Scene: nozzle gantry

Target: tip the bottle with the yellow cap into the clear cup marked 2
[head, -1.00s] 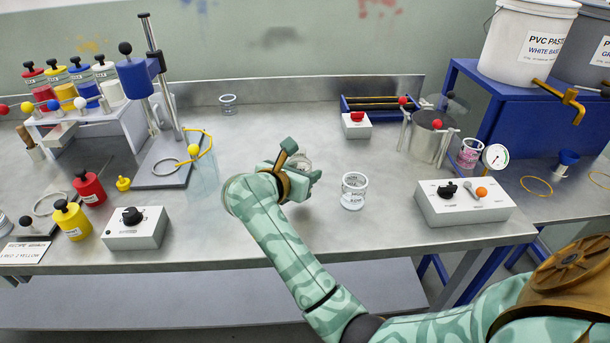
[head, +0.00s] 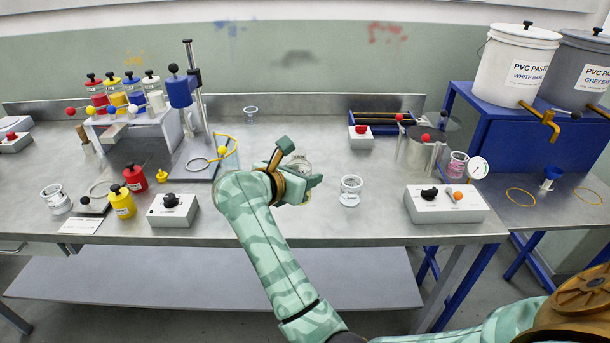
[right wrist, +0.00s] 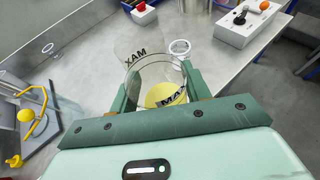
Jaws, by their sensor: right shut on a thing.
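My right gripper (head: 300,182) is shut on a clear container above the bench. In the right wrist view the clear container (right wrist: 150,70) sits between the fingers (right wrist: 155,92), with black MAX lettering and yellow at its near end. I cannot tell whether the yellow is contents or a cap. In the head view the gripper mostly hides it. A clear cup (head: 350,190) with dark print stands upright to the right of the gripper; I cannot read a 2 on it. A yellow bottle (head: 122,203) with a black top stands at the left. My left gripper is out of view.
A red bottle (head: 135,178) and a knob box (head: 172,210) stand left. Another clear cup (head: 56,199) is at far left, one more (head: 250,114) at the back. A control box (head: 445,205) stands right. Bench between gripper and control box is mostly clear.

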